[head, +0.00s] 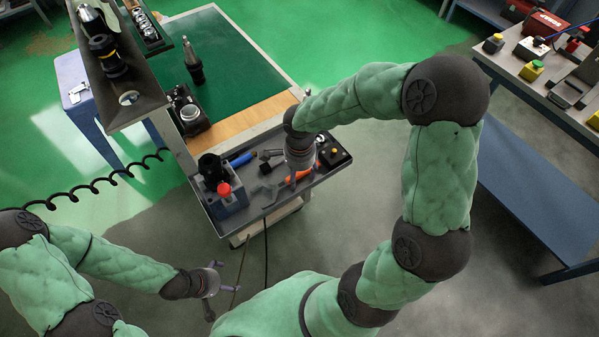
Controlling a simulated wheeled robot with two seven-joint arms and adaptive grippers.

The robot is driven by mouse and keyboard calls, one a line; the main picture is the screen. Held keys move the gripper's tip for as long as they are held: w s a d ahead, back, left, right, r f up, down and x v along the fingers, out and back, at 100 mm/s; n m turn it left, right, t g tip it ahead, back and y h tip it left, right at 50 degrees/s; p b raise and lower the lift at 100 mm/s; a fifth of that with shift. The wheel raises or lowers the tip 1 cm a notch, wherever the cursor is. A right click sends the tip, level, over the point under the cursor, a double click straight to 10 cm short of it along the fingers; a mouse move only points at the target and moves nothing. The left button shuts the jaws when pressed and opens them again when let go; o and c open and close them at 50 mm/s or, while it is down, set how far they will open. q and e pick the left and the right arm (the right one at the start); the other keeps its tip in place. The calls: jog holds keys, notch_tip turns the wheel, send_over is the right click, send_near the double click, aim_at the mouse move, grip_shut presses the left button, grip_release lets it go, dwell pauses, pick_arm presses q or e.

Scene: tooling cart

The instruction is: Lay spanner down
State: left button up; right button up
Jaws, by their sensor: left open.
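The cart's grey tray (237,226) stands below the middle of the head view. A small grey metal piece (265,193) lies on it; it may be the spanner, but it is too small to be sure. My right gripper (293,180) points down over the tray, close to an orange item (301,175). Its fingers are partly hidden by its own wrist, and I cannot tell whether it holds anything. My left gripper (214,285) is open and empty over the floor, left of and nearer than the cart.
A blue-grey block with a red knob (224,189) stands at the tray's left end. A blue-handled tool (242,159) and a dark box with a yellow button (334,155) lie towards the back. A green-topped bench (235,65) is behind; a side bench (510,68) is right.

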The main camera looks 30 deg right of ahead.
notch_tip(320, 180, up, 12)
dwell(0.7)
